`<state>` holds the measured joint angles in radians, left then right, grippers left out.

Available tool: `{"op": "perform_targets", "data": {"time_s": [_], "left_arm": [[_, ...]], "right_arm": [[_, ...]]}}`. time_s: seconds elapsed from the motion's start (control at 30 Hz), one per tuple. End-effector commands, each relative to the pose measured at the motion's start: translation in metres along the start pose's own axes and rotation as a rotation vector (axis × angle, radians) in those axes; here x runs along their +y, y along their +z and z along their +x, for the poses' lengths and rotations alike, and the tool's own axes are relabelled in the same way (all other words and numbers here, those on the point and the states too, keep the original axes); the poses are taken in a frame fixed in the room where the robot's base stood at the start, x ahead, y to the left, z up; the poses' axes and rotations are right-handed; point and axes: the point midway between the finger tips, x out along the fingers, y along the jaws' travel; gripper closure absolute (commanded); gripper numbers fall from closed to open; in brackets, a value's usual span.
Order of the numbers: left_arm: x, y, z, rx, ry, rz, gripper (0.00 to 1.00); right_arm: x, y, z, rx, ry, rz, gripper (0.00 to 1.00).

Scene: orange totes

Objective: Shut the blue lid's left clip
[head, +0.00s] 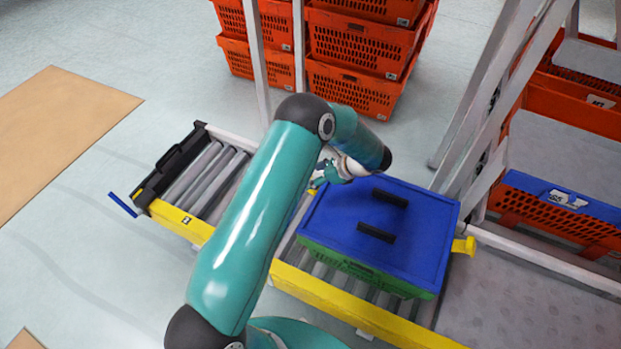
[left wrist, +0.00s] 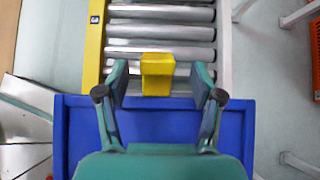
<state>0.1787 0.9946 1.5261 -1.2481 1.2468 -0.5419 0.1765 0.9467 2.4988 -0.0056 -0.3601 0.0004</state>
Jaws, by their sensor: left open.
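The blue lid (head: 370,232) covers a green tote (head: 350,268) on the roller conveyor. It has two black handles on top. A yellow clip (head: 465,246) sticks out at its right side. The left clip (left wrist: 157,75) is a yellow block that sticks out past the lid's edge in the left wrist view. In the head view my arm mostly hides it. My left gripper (head: 322,178) is at the lid's left edge. In the left wrist view its open fingers stand on either side of the clip, with a gap on each side. My right gripper is not in view.
The conveyor's yellow rail (head: 360,318) runs along the near side, with bare rollers (head: 205,180) left of the tote. Stacked orange totes (head: 355,85) stand behind. A grey metal frame (head: 490,100) rises close on the right.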

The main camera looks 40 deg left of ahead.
Motion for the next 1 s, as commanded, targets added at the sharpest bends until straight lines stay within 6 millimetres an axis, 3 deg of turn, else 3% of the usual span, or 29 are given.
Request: {"op": "perform_targets", "data": {"time_s": [0.2,0.6,0.93,1.0], "left_arm": [[0.0,0.0,0.026,-0.001,0.001,-0.001,0.33],[0.0,0.0,0.031,0.0,0.0,-0.001,0.35],[0.0,0.0,0.031,0.0,0.0,0.0,0.9],[0.002,-0.007,0.024,0.0,-0.004,0.005,0.94]], "right_arm": [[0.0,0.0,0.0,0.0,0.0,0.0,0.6],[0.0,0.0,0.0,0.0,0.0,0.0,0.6],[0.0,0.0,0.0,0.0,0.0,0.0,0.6],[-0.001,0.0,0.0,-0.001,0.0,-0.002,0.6]]}}
